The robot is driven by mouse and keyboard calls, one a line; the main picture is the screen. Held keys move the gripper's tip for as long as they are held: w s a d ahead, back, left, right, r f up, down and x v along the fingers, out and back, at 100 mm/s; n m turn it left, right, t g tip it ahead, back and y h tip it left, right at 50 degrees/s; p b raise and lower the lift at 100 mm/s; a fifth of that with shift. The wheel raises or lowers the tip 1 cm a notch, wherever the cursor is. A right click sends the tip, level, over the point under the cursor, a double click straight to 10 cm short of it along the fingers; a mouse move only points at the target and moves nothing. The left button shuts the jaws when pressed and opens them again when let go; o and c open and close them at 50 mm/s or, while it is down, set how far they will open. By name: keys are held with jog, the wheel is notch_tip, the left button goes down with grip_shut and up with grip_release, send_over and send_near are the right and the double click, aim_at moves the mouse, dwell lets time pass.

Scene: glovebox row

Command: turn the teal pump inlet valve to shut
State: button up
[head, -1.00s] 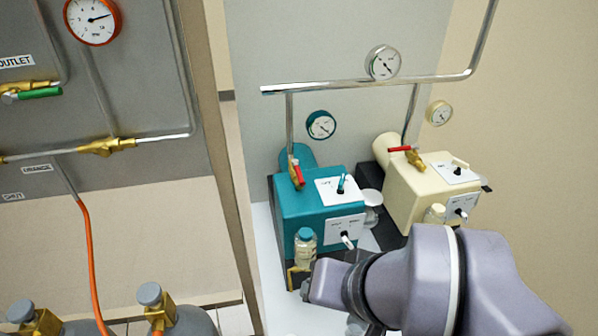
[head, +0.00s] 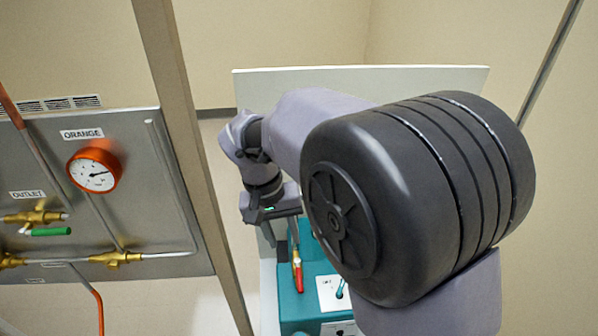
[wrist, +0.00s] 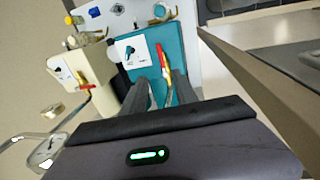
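The teal pump (head: 300,300) stands below my arm in the head view, partly hidden by it; it also shows in the wrist view (wrist: 185,75). Its inlet valve (head: 298,276) has a red lever on a brass body, running roughly along the inlet pipe. The valve's red lever also shows in the wrist view (wrist: 161,56), just beyond and between my fingers. My gripper (head: 280,238) points down above the valve. In the wrist view its two fingers (wrist: 160,85) are apart, with a gap between them. I cannot tell whether either finger touches the lever.
A cream pump (wrist: 95,62) with its own red-levered valve (wrist: 86,88) stands beside the teal one; my arm hides it in the head view. A gauge panel (head: 130,210) and an upright post (head: 190,150) stand to the left.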

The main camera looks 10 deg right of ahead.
aim_at(299, 281)
jog(key=d+f+b, duration=0.1)
jog(key=f+b, duration=0.1)
jog(key=f, duration=0.3)
jog(key=d+f+b, duration=0.1)
jog(key=f, duration=0.5)
jog(key=d+f+b, duration=0.1)
jog(key=f+b, duration=0.1)
jog(key=f, duration=0.4)
jog(key=shift+f+b, duration=0.25)
jog(key=shift+b, duration=0.05)
grip_shut()
dwell(0.4)
